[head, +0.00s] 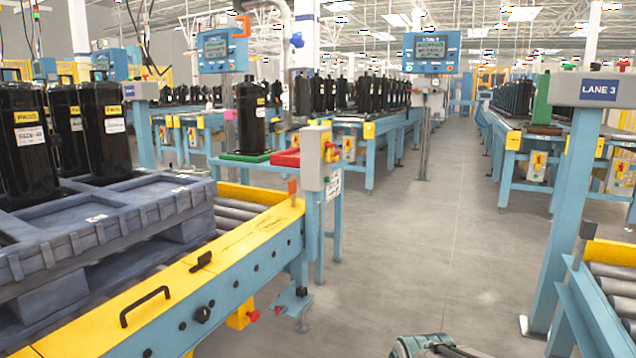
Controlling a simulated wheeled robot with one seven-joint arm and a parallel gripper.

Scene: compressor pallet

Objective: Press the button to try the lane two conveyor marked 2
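I cannot make out a mark 2 on any conveyor. More small button boxes show farther off, one on the middle conveyor (349,147) and one on the right conveyor (537,165). A teal and grey rounded part, perhaps of my arm, shows at the bottom edge. I see no gripper fingers.
The near left conveyor carries a grey pallet (110,225) with black compressors (105,130). A LANE 3 sign (598,90) on a blue post stands at right, above another roller conveyor (612,285). A clear grey floor aisle (440,240) runs between them. A screen (431,52) stands beyond.

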